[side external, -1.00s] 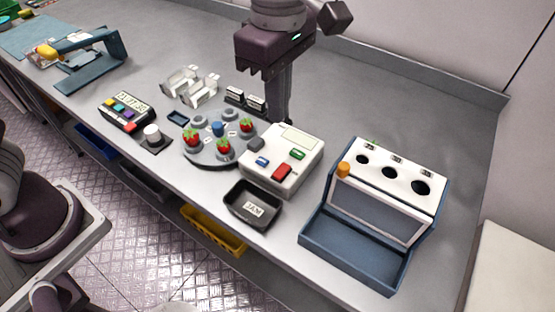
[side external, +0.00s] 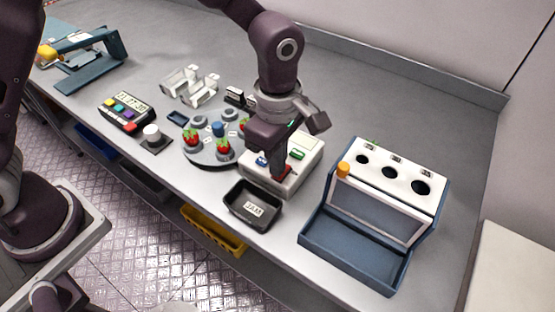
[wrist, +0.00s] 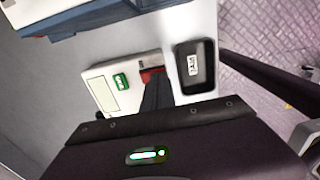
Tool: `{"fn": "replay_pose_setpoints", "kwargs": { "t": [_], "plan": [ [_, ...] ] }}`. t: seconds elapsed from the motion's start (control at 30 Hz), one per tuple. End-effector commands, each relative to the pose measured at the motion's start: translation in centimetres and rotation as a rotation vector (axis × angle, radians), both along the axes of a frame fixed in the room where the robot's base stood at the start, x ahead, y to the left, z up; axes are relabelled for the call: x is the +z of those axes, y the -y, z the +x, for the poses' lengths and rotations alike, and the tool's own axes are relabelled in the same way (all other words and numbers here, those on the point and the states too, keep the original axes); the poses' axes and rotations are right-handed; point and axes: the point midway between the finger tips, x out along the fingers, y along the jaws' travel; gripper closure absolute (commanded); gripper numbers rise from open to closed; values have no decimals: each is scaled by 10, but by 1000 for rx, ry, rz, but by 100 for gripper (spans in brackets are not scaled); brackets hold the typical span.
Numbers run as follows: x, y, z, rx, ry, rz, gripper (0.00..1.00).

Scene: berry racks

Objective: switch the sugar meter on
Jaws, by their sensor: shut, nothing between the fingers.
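A white box instrument (side external: 312,168), which I take for the sugar meter, stands on the bench. It has a pale, blank-looking screen (side external: 302,147), a green button (side external: 297,154), a blue button (side external: 262,161) and a red button (side external: 285,172). My gripper (side external: 277,173) is shut and empty, pointing down over the front of the box at the red button. In the wrist view the finger (wrist: 157,97) overlaps the red button (wrist: 151,74); I cannot tell whether it touches or presses it. The green button (wrist: 121,81) shows clear of the finger. My gripper hides the middle of the box.
A black tray (side external: 236,208) stands just in front of the box. A blue stand with a white top with holes (side external: 405,165) is on the right. A round grey plate with strawberries (side external: 200,155) and a keypad (side external: 126,110) are on the left. The back right bench is clear.

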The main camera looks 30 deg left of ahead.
Motion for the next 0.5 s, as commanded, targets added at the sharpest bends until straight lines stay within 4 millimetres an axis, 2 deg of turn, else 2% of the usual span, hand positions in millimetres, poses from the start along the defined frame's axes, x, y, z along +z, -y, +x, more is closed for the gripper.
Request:
{"fn": "replay_pose_setpoints", "kwargs": {
  "t": [0.33,0.5],
  "plan": [
    [-2,0,0,0,1,0,100],
    [-13,0,-7,-1,-3,3,100]
  ]
}}
